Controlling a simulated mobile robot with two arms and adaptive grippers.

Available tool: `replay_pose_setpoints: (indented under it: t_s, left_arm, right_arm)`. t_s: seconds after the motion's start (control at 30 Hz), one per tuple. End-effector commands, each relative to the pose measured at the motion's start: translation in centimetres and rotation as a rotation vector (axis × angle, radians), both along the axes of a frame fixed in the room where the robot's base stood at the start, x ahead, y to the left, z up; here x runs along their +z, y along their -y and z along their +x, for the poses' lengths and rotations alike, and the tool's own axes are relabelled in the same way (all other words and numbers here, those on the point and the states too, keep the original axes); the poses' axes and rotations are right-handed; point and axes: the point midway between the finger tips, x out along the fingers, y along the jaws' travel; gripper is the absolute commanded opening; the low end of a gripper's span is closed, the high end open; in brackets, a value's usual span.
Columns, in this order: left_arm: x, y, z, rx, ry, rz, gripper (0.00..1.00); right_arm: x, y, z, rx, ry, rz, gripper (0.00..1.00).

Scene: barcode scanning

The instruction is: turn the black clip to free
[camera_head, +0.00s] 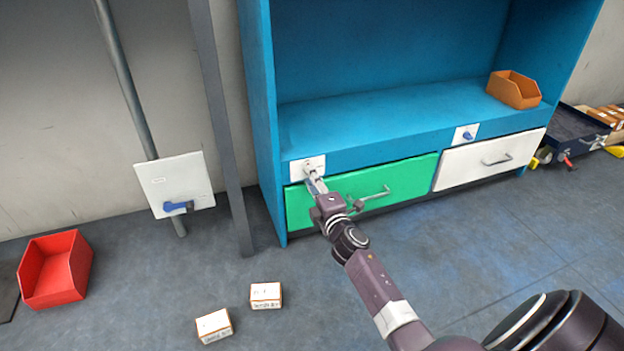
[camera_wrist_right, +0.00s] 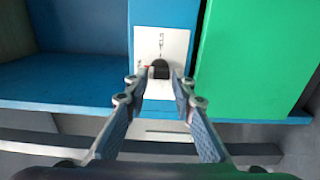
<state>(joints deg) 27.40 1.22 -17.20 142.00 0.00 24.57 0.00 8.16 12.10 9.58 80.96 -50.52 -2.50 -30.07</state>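The black clip (camera_wrist_right: 160,69) sits on a small white plate (camera_wrist_right: 174,44) with a short red mark and dark lettering beside it. In the head view, this white plate (camera_head: 298,173) is on the blue cabinet's front edge, above the green drawer's left end, and my gripper mostly hides the clip. My right gripper (camera_head: 314,180) reaches up to the plate. In the right wrist view, its two fingertips (camera_wrist_right: 160,78) are parted, one on each side of the clip. I cannot tell whether they touch it. My left gripper is not in view.
The green drawer (camera_head: 405,178) and white drawer (camera_head: 470,168) are below the blue shelf (camera_head: 380,118). A second plate has a blue clip (camera_head: 467,136). An orange bin (camera_head: 515,90) stands on the shelf. A red bin (camera_head: 56,268) and two small boxes (camera_head: 266,295) are on the floor.

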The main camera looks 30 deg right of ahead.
Motion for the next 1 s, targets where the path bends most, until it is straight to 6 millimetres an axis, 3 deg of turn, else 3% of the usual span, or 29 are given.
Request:
replay_pose_setpoints:
  t_s: [0.1,0.47,1.0]
  left_arm:
    - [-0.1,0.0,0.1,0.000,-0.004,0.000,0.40]
    - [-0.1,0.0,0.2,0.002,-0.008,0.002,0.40]
    - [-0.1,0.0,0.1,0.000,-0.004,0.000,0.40]
  right_arm:
    - [0.0,0.0,0.0,-0.001,0.000,0.001,0.37]
    - [0.0,0.0,-0.5,-0.002,0.001,0.001,0.37]
    - [-0.1,-2.2,-9.6,-0.002,-0.001,0.002,0.37]
